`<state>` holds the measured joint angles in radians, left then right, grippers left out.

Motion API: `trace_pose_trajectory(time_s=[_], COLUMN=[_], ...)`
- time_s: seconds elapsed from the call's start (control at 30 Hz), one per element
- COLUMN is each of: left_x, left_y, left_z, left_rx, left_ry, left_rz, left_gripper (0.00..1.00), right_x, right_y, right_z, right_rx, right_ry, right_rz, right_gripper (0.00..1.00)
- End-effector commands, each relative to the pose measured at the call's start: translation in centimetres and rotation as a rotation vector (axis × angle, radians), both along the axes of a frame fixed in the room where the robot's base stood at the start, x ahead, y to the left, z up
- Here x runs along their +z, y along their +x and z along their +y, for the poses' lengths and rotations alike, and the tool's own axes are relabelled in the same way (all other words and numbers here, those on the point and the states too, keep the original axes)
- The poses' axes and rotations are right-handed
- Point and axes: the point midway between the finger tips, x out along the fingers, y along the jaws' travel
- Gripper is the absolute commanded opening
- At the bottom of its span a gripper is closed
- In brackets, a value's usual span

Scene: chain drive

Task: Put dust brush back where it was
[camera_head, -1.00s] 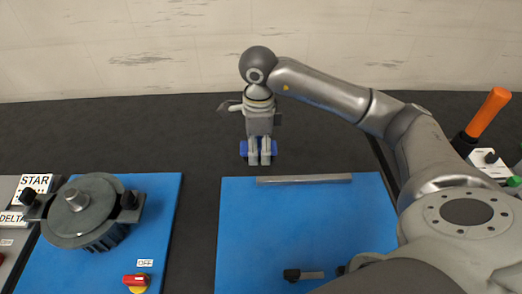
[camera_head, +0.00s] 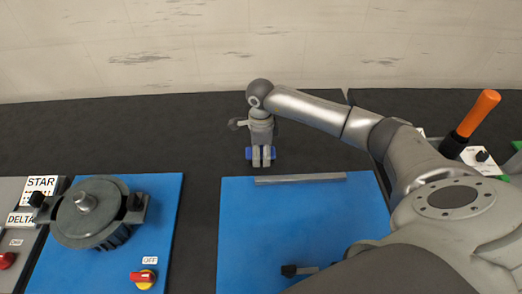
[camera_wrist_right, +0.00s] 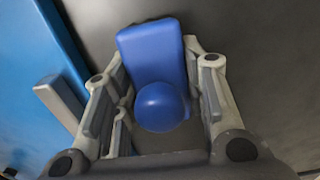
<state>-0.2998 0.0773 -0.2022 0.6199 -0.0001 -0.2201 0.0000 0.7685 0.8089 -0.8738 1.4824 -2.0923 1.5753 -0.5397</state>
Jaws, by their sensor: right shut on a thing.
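The dust brush, a blue block with a round blue knob, is in my right gripper in the right wrist view (camera_wrist_right: 155,60). My right gripper (camera_wrist_right: 157,95) has its fingers on both sides of it. In the head view my right gripper (camera_head: 261,160) points down over the dark table, just behind the blue board with the grey bar. Blue parts of the brush (camera_head: 249,154) show at both sides of the fingers. Whether the brush touches the table I cannot tell. My left gripper is not in view.
The right blue board (camera_head: 235,230) carries a grey bar (camera_head: 300,179) at its back edge and a small black-handled piece (camera_head: 289,271). The left board (camera_head: 165,215) carries a dark motor (camera_head: 88,215) and a red-yellow switch (camera_head: 143,278). An orange handle (camera_head: 480,113) stands at right. Dark table behind is clear.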

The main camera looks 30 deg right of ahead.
Motion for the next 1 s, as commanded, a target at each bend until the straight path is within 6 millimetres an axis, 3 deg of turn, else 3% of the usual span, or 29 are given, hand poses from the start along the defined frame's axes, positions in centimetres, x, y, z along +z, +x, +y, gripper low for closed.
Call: trace_pose_trajectory(time_s=[0.27,0.3,0.43,0.87,1.0], left_x=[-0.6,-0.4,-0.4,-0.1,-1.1], left_y=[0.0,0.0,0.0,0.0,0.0], left_z=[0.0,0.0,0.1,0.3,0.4], left_rx=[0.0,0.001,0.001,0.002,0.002], left_ry=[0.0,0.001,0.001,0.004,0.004], left_rz=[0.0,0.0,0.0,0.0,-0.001], left_gripper=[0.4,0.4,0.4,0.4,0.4], right_x=[-0.5,-0.3,-0.3,0.4,2.6], right_y=[0.0,0.0,0.0,0.1,0.2], right_z=[0.0,0.0,0.0,0.0,0.0], right_rx=[0.0,0.0,0.0,0.0,0.002], right_ry=[0.0,0.0,-0.001,0.0,0.0], right_rz=[-0.001,-0.001,-0.001,-0.002,-0.008], right_gripper=[0.17,0.44,0.6,0.6,0.6])
